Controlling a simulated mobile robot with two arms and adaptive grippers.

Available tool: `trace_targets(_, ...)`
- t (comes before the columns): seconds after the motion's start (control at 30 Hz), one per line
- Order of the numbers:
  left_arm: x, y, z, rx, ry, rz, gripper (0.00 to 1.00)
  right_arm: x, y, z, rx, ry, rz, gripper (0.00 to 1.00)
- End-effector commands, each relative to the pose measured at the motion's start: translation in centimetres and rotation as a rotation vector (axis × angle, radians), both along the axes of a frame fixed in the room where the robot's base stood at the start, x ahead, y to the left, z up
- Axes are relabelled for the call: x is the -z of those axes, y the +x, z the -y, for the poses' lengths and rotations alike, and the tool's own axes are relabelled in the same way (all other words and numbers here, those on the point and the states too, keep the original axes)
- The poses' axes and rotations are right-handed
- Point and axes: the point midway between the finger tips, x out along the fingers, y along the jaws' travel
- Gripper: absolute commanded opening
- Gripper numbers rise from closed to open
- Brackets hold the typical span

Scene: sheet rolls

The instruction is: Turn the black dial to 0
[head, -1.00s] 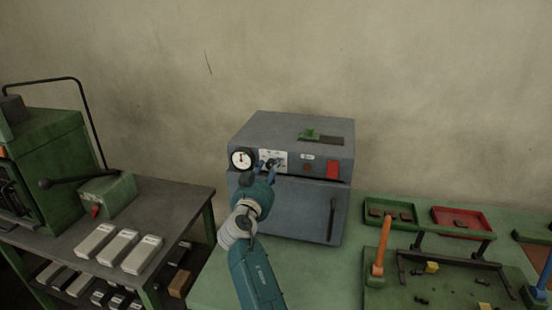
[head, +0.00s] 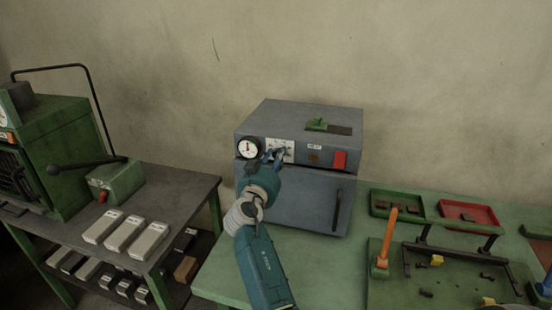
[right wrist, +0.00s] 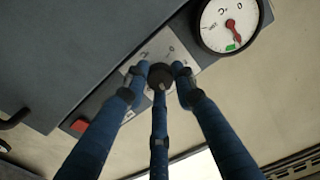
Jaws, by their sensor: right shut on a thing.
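The black dial (right wrist: 160,76) sits on a white scale plate (head: 288,147) on the front of a blue-grey oven-like box (head: 300,192). My right gripper (head: 273,157) reaches up to this plate from below. In the right wrist view its blue fingers (right wrist: 158,82) close around the dial, with one finger on each side and one below. The gripper is shut on the dial. The fingers hide most of the dial in the head view, and its setting cannot be read. My left gripper is not in view.
A round white gauge (head: 248,148) is left of the plate, close to the gripper. A red switch (head: 339,160) is to the right. A green machine (head: 60,150) and several grey blocks (head: 125,234) stand on the left table. Trays (head: 397,204) lie right of the box.

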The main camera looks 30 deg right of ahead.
Motion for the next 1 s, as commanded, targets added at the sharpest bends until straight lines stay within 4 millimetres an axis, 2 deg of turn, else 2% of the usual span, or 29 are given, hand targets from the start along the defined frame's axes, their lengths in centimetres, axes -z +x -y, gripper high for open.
trace_targets(0.27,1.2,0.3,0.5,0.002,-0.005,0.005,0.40,0.2,0.0,0.1,0.000,-0.099,-0.115,0.00)
trace_targets(0.5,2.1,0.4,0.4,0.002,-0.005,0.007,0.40,0.1,0.0,0.1,0.000,-0.242,-0.281,0.00)
trace_targets(1.0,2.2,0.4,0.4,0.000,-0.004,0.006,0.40,-0.1,-0.1,0.2,0.003,-0.552,-0.645,0.00)
